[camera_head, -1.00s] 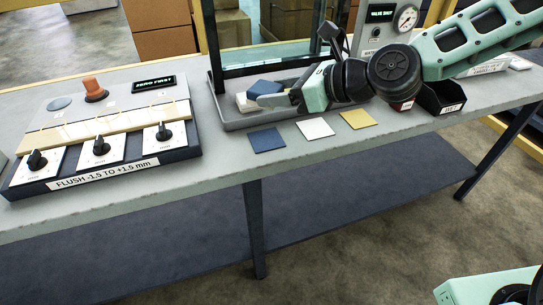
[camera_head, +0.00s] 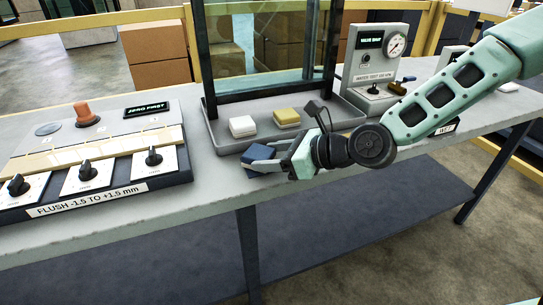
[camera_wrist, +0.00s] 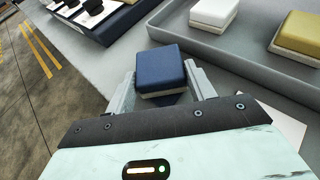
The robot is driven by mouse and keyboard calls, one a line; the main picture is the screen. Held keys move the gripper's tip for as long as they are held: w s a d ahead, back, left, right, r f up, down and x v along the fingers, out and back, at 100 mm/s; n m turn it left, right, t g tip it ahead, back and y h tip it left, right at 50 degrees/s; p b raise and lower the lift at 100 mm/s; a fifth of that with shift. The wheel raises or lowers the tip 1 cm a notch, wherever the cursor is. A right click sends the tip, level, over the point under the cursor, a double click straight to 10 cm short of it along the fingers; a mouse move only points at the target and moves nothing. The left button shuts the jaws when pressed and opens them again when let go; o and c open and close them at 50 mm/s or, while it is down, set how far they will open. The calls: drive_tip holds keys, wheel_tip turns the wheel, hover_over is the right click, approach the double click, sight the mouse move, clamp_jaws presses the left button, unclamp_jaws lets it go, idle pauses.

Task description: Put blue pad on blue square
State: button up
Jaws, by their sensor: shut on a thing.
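The blue pad (camera_head: 259,153), dark blue on a pale base, is between the fingers of my gripper (camera_head: 270,162), at the bench's front side just outside the grey tray. In the wrist view the pad (camera_wrist: 166,66) sits level between the two fingers of my gripper (camera_wrist: 164,84), which are shut on its sides. I cannot tell whether the pad touches the bench.
A white pad (camera_head: 242,126) and a yellow pad (camera_head: 287,117) stand in the grey tray (camera_head: 228,143). A white square (camera_wrist: 286,124) shows beside my gripper in the wrist view. A knob panel (camera_head: 95,160) stands to the left, a gauge box (camera_head: 377,60) behind right.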

drive_tip(key=o, duration=1)
drive_tip(key=shift+f, duration=0.1)
drive_tip(key=shift+s+d+r, duration=0.1)
drive_tip(key=shift+d+r, duration=0.15)
drive_tip(key=shift+r, duration=0.05)
drive_tip(key=b+v, duration=0.3)
drive_tip(key=v, duration=0.8)
drive_tip(key=shift+d, duration=0.15)
